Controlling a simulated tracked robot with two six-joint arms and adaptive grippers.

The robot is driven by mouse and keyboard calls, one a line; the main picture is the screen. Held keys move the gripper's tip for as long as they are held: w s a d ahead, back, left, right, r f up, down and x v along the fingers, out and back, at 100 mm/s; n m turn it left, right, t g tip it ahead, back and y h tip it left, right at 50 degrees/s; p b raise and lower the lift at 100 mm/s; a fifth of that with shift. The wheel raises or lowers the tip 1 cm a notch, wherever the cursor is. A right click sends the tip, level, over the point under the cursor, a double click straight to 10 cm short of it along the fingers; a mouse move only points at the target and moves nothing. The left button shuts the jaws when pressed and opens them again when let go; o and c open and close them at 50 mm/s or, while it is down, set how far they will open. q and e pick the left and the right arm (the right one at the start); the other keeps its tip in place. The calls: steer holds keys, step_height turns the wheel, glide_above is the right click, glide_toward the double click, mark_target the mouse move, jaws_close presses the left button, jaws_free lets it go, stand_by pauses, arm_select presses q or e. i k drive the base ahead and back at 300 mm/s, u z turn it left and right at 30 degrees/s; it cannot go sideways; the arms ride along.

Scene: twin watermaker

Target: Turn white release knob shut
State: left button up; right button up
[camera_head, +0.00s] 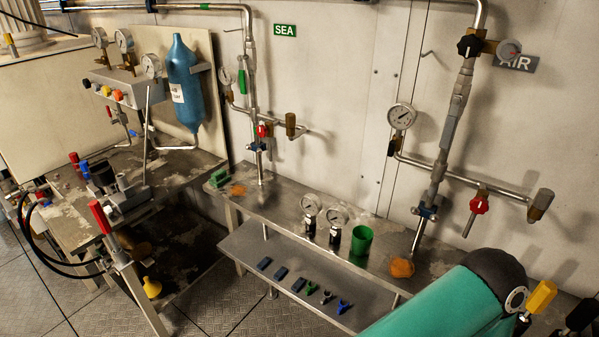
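Neither of my grippers is in view, so nothing of mine is seen near the knobs.
A blue bottle (184,85) hangs right of the block. A red-handled lever (101,216) stands at the left bench's front. The middle bench holds two gauges and a green cup (361,242). A teal cylinder (450,305) fills the lower right. Floor shows at lower left.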

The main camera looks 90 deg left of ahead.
mark_target(107, 210)
steer(key=u, duration=0.15)
steer(key=i, duration=0.25)
steer(key=u, duration=2.5)
steer(key=i, duration=0.25)
steer(key=u, duration=1.65)
steer(key=k, duration=0.5)
steer(key=u, duration=0.5)
steer(key=i, duration=1.55)
steer(key=z, duration=0.55)
